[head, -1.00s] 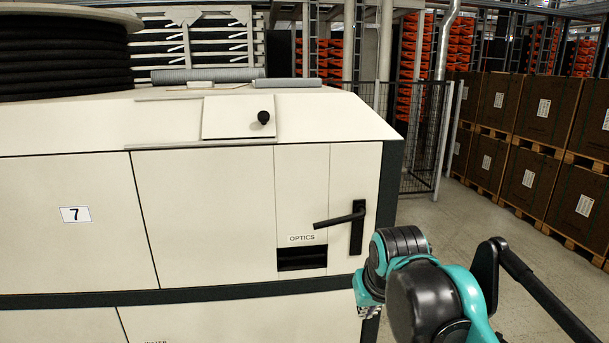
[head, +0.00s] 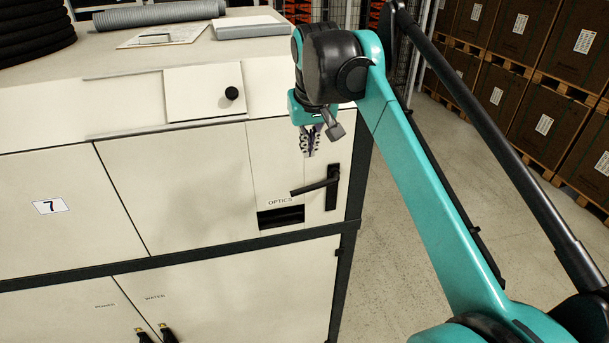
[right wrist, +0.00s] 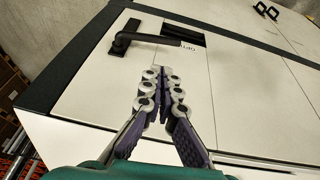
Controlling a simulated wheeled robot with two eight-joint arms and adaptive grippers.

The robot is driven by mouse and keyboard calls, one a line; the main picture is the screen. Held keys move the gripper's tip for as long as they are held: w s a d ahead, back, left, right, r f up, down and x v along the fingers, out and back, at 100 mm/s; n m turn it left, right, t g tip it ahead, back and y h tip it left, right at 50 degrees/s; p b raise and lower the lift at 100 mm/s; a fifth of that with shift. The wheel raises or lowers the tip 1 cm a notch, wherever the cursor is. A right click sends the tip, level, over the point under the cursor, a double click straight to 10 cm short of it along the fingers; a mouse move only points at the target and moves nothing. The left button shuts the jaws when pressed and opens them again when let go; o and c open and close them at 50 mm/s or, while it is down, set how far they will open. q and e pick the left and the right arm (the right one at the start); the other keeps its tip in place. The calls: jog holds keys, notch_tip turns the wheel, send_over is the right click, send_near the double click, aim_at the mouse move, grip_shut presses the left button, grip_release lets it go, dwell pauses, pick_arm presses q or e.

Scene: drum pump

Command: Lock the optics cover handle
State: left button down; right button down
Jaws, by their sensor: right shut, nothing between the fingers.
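The black optics cover handle (head: 318,187) is on the upper right of the white machine front, beside the OPTICS label (head: 280,202). Its lever sticks out to the left, close to horizontal and dipping slightly at its free end. My right gripper (head: 311,153) is shut and empty, above the lever and apart from it in the head view. In the right wrist view the closed fingertips (right wrist: 163,72) point toward the panel, and the handle (right wrist: 145,38) shows beyond them at the upper left. My left gripper is not in view.
A dark slot (head: 281,217) lies below the OPTICS label. A hatch with a black knob (head: 232,93) is above left. A clipboard (head: 165,35) lies on the machine top. Stacked brown boxes (head: 520,75) stand at right, with clear floor between.

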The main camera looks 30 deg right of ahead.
jog(key=p, duration=0.2)
send_near(308, 188)
jog(key=w+a+x, duration=0.1)
jog(key=x, duration=0.4)
jog(key=shift+d+f, duration=0.7)
jog(key=shift+s+f, duration=0.1)
jog(key=shift+f, duration=0.05)
jog(key=shift+a+f+h, duration=0.15)
jog(key=shift+f+h, duration=0.05)
jog(key=shift+h, duration=0.2)
